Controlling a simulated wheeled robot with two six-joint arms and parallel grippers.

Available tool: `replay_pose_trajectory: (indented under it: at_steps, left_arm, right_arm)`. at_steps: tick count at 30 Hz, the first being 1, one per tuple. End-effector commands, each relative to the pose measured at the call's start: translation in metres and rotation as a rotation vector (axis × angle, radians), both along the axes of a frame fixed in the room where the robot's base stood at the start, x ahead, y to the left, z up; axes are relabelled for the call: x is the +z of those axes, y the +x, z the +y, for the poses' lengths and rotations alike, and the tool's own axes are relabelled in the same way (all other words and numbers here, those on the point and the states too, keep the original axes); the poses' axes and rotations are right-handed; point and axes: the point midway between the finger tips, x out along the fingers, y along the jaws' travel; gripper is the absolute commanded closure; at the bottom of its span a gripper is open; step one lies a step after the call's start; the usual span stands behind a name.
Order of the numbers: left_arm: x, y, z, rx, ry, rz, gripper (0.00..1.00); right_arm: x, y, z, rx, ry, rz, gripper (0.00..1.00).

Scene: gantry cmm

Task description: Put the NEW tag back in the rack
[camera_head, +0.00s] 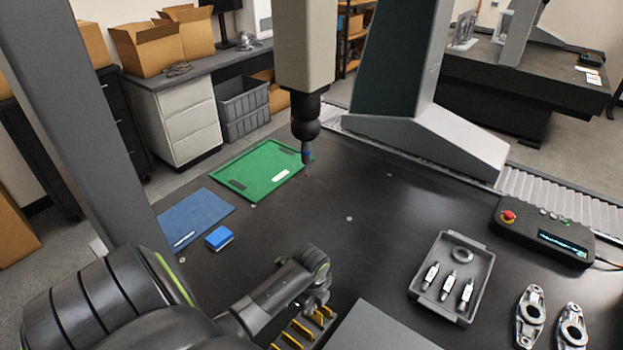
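My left arm comes in from the lower left, and its gripper (318,302) hangs over a dark rack with several yellow pieces (300,332) at the bottom centre. The gripper overlaps the rack's far end in the picture; I cannot tell if they touch. Its fingers are small and partly hidden, so I cannot tell if they are open or hold anything. The rack's near part is cut off by the frame's bottom edge. No lettering is readable, so I cannot pick out the NEW tag. My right gripper is not in view.
A green mat (262,160), a blue mat (190,222) and a blue block (219,238) lie on the dark table. The probe (306,140) hangs above it. At right are a grey tray (485,262), metal parts (531,312) and a control box (525,232). The table's middle is clear.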

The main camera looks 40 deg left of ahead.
Motion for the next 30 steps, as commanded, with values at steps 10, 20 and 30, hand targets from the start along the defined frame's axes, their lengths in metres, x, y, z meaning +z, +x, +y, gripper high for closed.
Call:
replay_pose_trajectory:
  at_steps: [10,20,30]
  left_arm:
    - [-0.0023,0.0002,0.0001,0.000,0.000,-0.001,1.00]
    - [-0.0025,-0.0001,0.0001,0.000,0.000,0.000,1.00]
    - [-0.0039,0.0001,0.0002,0.000,0.000,0.000,1.00]
  right_arm:
    - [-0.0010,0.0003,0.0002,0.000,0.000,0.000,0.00]
    - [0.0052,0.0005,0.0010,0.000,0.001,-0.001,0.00]
    - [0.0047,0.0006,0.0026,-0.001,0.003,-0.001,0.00]
